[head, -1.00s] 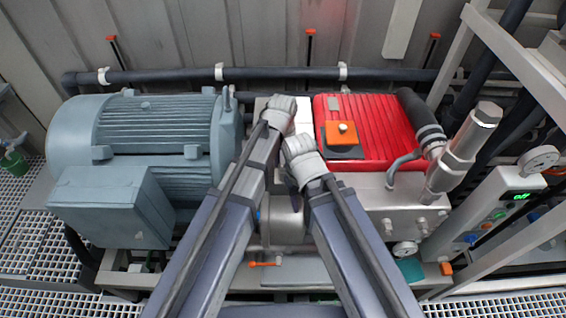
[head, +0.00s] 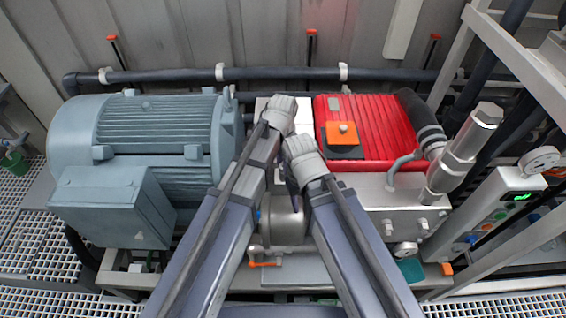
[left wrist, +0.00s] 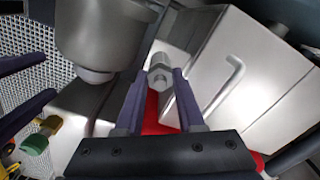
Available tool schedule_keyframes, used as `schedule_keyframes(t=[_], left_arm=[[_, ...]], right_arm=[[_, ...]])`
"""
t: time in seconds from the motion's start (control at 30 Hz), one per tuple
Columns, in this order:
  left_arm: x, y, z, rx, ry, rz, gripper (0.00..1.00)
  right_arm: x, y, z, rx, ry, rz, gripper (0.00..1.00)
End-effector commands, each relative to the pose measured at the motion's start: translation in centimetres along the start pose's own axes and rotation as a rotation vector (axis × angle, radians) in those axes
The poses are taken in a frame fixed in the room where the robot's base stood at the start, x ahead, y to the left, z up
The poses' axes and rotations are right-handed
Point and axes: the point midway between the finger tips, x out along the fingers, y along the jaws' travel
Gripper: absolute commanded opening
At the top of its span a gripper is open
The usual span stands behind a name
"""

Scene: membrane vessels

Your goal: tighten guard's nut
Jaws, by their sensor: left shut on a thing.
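In the left wrist view my left gripper (left wrist: 159,82) is shut on a grey metal hex nut (left wrist: 160,74), which shows between its two dark fingertips. Something red (left wrist: 153,118) lies behind the fingers. A rounded grey metal body (left wrist: 108,38), which may be the guard, is beside the nut. In the head view a silver cylinder (head: 284,222) shows between my two forearms, and my arms hide the nut. Two dark bars at the left of the wrist view look like the spread, empty fingers of my right gripper (left wrist: 48,78).
A blue-grey motor (head: 150,140) stands on the left. A red-topped pump (head: 378,125) is on the right, with a control box (head: 490,215) beyond it. In the wrist view a metal block with a bent handle (left wrist: 230,85) is close on the right.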

Motion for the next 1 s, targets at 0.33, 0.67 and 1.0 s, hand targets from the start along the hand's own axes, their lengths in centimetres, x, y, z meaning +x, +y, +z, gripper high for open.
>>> schedule_keyframes(t=[0.33, 0.67, 1.0], left_arm=[[0.00, 0.01, -0.01, 0.004, 0.000, 0.000, 0.41], [0.00, 0.00, -0.01, 0.002, 0.000, 0.000, 0.68], [-0.68, 0.00, -0.01, 0.001, 0.000, 0.000, 0.68]], right_arm=[[0.00, 0.00, 0.00, 0.000, 0.000, 0.000, 0.50], [0.00, 0.00, 0.00, 0.000, 0.000, 0.000, 0.50], [-0.67, 0.06, 0.04, 0.000, 0.000, 0.000, 0.50]])
